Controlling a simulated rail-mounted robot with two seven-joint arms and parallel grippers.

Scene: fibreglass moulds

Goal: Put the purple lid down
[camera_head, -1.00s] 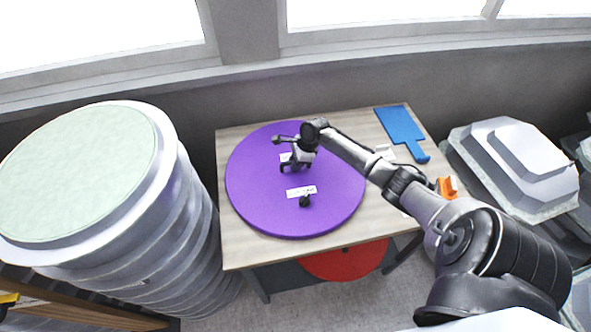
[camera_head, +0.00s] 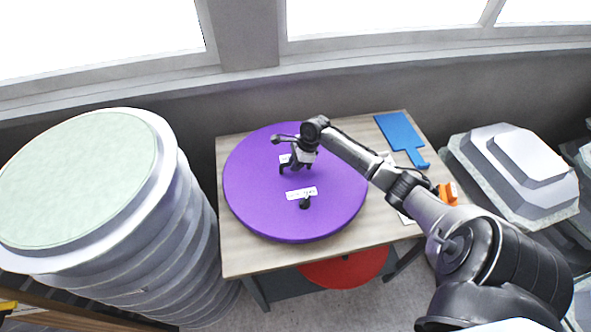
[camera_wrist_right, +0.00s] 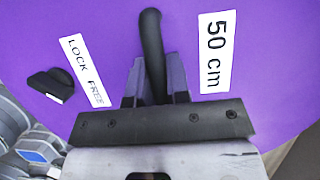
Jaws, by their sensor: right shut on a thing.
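The purple lid (camera_head: 335,195) is a large round disc over the wooden table (camera_head: 240,258), covering its left and middle part. I cannot tell whether it touches the tabletop. My right gripper (camera_head: 290,168) is above the lid's far half and shut on its black handle (camera_wrist_right: 151,45). The right wrist view shows the handle between the fingers of the gripper (camera_wrist_right: 155,85). That view also shows a "50 cm" label (camera_wrist_right: 216,52), a "LOCK FREE" label (camera_wrist_right: 85,70) and a black knob (camera_wrist_right: 50,86) on the lid. The left gripper is not in view.
A blue paddle-shaped board (camera_head: 400,132) lies at the table's back right, and an orange object (camera_head: 448,193) sits at its right edge. A stack of pale round moulds (camera_head: 90,190) stands left, close to the lid. A red disc (camera_head: 345,268) is below the table.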

